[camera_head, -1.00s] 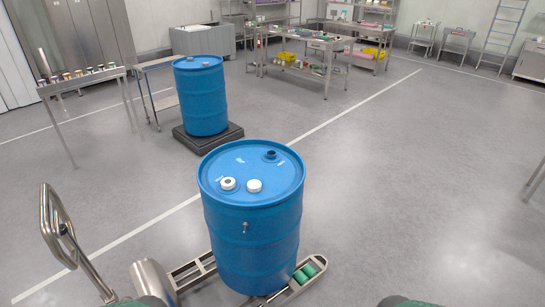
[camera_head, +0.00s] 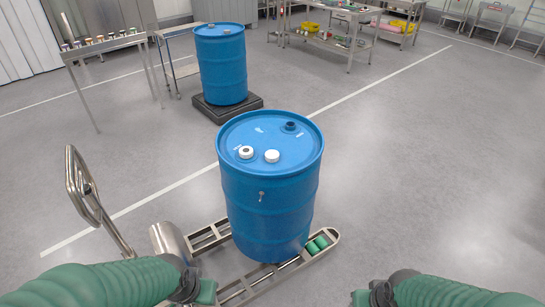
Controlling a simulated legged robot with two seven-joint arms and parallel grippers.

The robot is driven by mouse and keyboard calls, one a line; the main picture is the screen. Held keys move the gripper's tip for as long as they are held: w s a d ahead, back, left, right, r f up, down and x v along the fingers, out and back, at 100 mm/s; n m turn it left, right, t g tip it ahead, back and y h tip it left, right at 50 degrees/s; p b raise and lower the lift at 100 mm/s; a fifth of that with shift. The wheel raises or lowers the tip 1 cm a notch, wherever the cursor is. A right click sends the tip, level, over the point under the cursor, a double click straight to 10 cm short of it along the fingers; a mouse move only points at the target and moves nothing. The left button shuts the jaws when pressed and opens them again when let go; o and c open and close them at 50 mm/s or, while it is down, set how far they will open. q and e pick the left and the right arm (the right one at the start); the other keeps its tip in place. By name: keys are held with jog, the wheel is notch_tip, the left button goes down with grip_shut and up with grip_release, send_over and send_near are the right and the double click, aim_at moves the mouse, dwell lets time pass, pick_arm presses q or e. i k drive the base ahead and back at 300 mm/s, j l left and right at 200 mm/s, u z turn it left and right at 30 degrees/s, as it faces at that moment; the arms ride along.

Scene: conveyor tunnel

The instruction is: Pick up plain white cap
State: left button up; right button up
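The plain white cap (camera_head: 272,156) lies on the top of the near blue drum (camera_head: 270,200), near its front middle. Its top is all white. Just left of it is another white cap with a dark centre (camera_head: 246,152). A dark bung or opening (camera_head: 290,126) is near the back right of the drum top. My green-sleeved arms show at the bottom left and bottom right, in front of the drum and apart from the cap. The fingers of both grippers are out of the picture.
A bent metal handle (camera_head: 88,190) rises at left. A second blue drum (camera_head: 221,65) stands on a dark platform (camera_head: 228,108). A narrow bench (camera_head: 105,45) holds small caps. The floor at right is clear.

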aim_at(271, 156)
jog(key=i+l+u, duration=0.15)
jog(key=i+l, duration=0.5)
jog(key=i+l+u, duration=0.15)
jog(key=i+l, duration=0.55)
jog(key=l, duration=0.1)
